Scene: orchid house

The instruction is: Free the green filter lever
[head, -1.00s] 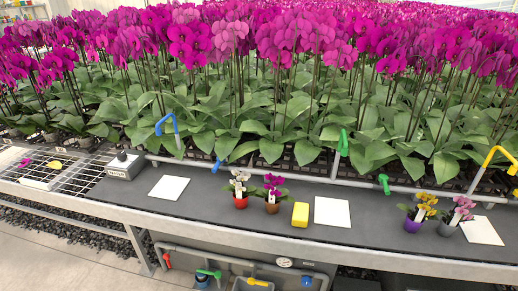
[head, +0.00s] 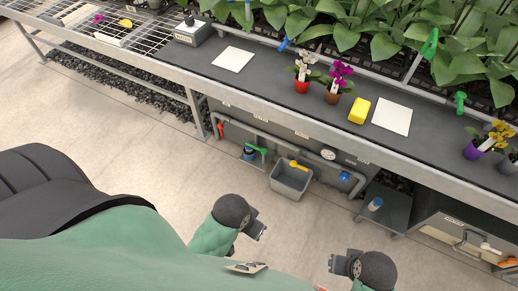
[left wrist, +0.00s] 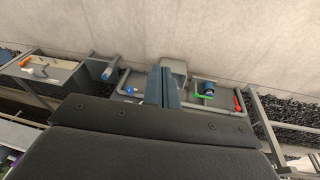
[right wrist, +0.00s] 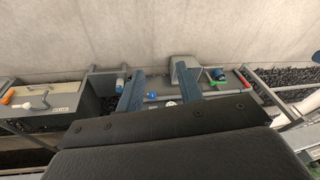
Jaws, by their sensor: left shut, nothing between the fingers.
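The green filter lever (head: 257,150) is under the bench, on the pipework just above a dark-and-blue filter (head: 248,155). The lever also shows in the left wrist view (left wrist: 203,97), beside the filter (left wrist: 209,88). From here I cannot tell what holds it. My left gripper (head: 262,230) is shut and empty over the floor, well short of the pipework; its closed fingers show in the left wrist view (left wrist: 164,85). My right gripper (head: 334,264) is farther right and nearer me, also short of the pipework. In the right wrist view its two fingers (right wrist: 160,90) stand apart with nothing held.
A grey bin (head: 290,184) with a yellow piece (head: 298,165) at its back stands right of the filter. A red lever (head: 220,130), a gauge (head: 328,154) and a blue valve (head: 344,177) are on the pipes. A low shelf (head: 390,212) carries a bottle (head: 375,204). The bench edge overhangs.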

